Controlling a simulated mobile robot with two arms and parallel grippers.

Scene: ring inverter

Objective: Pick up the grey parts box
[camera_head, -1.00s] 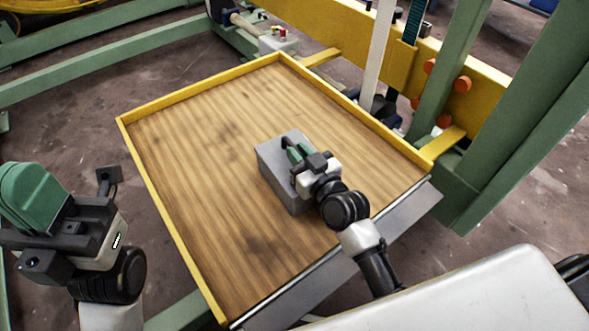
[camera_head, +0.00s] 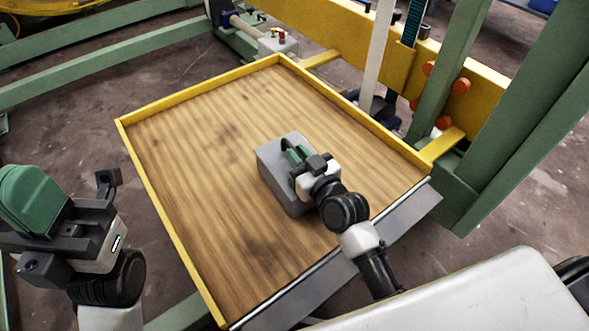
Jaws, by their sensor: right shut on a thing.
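The grey parts box (camera_head: 277,179) is on the wooden tabletop, right of its middle. My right gripper (camera_head: 293,150) is at the top of the box and shut on it. The gripper and wrist hide part of the box's top and right side. I cannot tell whether the box is clear of the wood. My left gripper (camera_head: 107,185) is at the left, off the table and far from the box. Its fingers are too unclear to tell their opening.
The wooden table (camera_head: 190,160) has a yellow raised rim on its left and far sides. Green frame posts (camera_head: 505,130) and a yellow beam (camera_head: 480,90) stand at the right and back. A small box with buttons (camera_head: 278,42) is beyond the far corner. The left of the tabletop is free.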

